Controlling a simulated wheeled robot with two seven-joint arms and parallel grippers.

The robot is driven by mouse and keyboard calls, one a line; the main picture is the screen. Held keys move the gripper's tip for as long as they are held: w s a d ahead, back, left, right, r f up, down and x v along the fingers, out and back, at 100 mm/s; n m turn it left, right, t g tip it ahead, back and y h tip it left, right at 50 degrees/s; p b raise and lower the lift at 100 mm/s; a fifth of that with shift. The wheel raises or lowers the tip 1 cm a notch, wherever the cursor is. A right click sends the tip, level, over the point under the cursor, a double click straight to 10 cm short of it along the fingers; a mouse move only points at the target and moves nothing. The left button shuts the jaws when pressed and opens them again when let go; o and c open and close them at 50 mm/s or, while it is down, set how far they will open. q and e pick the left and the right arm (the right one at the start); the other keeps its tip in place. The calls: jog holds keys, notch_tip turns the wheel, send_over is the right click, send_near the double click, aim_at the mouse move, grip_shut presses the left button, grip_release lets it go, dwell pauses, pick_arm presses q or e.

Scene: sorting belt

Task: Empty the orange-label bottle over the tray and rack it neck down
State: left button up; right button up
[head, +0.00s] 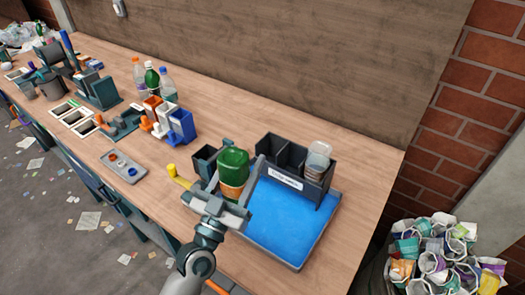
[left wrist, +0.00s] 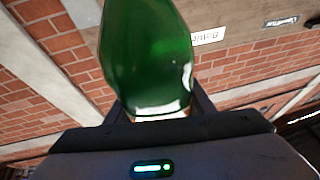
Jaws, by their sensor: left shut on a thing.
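My left gripper (head: 234,186) is shut on a green bottle (head: 233,163) with an orange band below its green part. It holds the bottle at the left edge of the blue-floored tray (head: 285,222). The wide, rounded green end points up in the head view; the neck is hidden. In the left wrist view the green bottle (left wrist: 148,60) fills the space between the fingers, with a pale band at the grip. A dark rack with compartments (head: 283,178) and a white label stands at the tray's back; a clear container (head: 317,160) sits in its right compartment. My right gripper is not in view.
A small dark bin (head: 205,160) stands just left of the held bottle. A yellow-ended object (head: 178,175) and a grey plate (head: 123,168) lie further left. Several bottles (head: 152,80) and small bins (head: 180,127) stand behind. The bench right of the tray is clear.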

pick_arm(q)
jog(key=s+a+f+n+t+y+b, duration=0.1)
jog(key=s+a+f+n+y, duration=0.1)
jog(key=a, duration=0.5)
jog(key=s+a+f+n+t+y+b, duration=0.1)
jog(key=s+a+f+n+y, duration=0.2)
jog(key=s+a+f+y, duration=0.2)
jog(key=s+a+y, duration=0.2)
jog(key=s+a, duration=0.1)
jog(key=shift+a+f+y+b, duration=0.15)
jog(key=shift+a+y+b, duration=0.1)
jog(key=shift+y+b, duration=0.1)
